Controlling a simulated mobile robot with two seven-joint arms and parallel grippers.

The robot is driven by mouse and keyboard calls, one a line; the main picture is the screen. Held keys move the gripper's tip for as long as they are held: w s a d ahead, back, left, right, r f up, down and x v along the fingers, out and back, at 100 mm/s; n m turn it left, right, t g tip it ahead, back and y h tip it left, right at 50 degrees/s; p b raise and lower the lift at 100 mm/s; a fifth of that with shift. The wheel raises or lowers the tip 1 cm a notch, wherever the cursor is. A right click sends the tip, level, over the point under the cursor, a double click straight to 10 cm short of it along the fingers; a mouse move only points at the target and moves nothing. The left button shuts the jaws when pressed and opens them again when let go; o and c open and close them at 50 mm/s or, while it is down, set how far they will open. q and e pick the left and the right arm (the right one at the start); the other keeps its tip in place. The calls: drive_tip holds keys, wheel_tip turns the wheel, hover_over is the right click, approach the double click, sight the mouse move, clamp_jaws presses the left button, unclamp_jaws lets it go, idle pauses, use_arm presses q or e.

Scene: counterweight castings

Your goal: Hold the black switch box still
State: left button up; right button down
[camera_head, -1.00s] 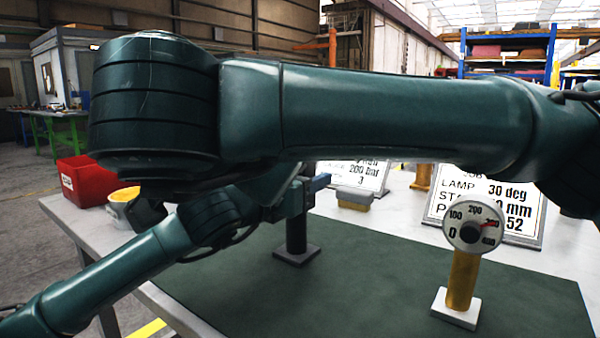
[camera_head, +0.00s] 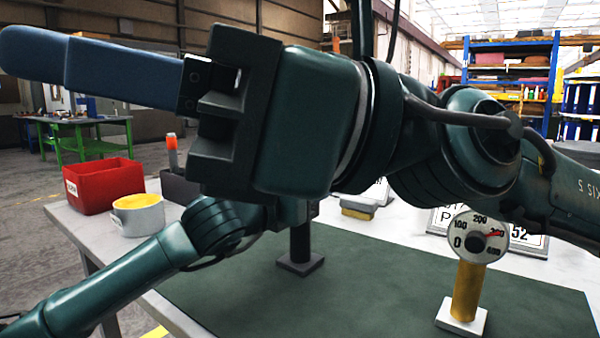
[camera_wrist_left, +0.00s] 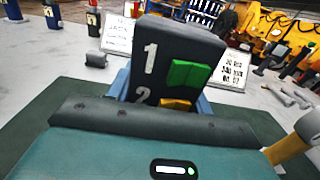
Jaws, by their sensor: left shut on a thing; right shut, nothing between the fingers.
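The black switch box (camera_wrist_left: 172,62) fills the middle of the left wrist view, with white 1 and 2, a green rocker (camera_wrist_left: 188,74) and a partly hidden yellow rocker (camera_wrist_left: 175,104). My left gripper (camera_wrist_left: 160,84) is shut on it, blue fingers showing at both sides. In the head view the box's dark post and foot (camera_head: 300,262) stand on the green mat (camera_head: 390,280); the box and left fingers are mostly hidden behind my right arm. My right gripper (camera_head: 25,53) is shut and empty, raised across the upper left and pointing left, apart from the box.
A round gauge (camera_head: 481,235) on a yellow post stands at the mat's right. A red bin (camera_head: 103,187) and a yellow-topped pot (camera_head: 138,215) stand at the table's left edge. Sign boards stand behind, partly covered. The front of the mat is clear.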

drive_tip(key=w+d+m+t+y, duration=0.1)
drive_tip(key=w+d+m+t, duration=0.2)
drive_tip(key=w+m+t, duration=0.35)
drive_tip(key=w+d+m+t+y, duration=0.1)
drive_tip(key=w+d+m+t, duration=0.25)
drive_tip(key=m+t, duration=0.65)
drive_tip(key=w+d+f+m+t+h, duration=0.1)
drive_tip(key=w+d+f+m+h, duration=0.2)
drive_tip(key=f+m+h, duration=0.3)
drive_tip(key=w+d+f+m+t+h, duration=0.2)
drive_tip(key=d+f+m+h, duration=0.2)
drive_tip(key=m, duration=0.6)
wheel_tip(320, 180, down, 2)
drive_tip(key=shift+w+d+f+h, duration=0.1)
drive_tip(key=shift+w+d+h, duration=0.25)
drive_tip(key=shift+h, duration=0.85)
drive_tip(key=shift+w+a+m, duration=0.15)
drive_tip(key=shift+m, duration=0.1)
drive_tip(key=w+d+x, duration=0.1)
drive_tip(key=d+x, duration=0.1)
drive_tip(key=x, duration=1)
drive_tip(key=shift+w, duration=0.55)
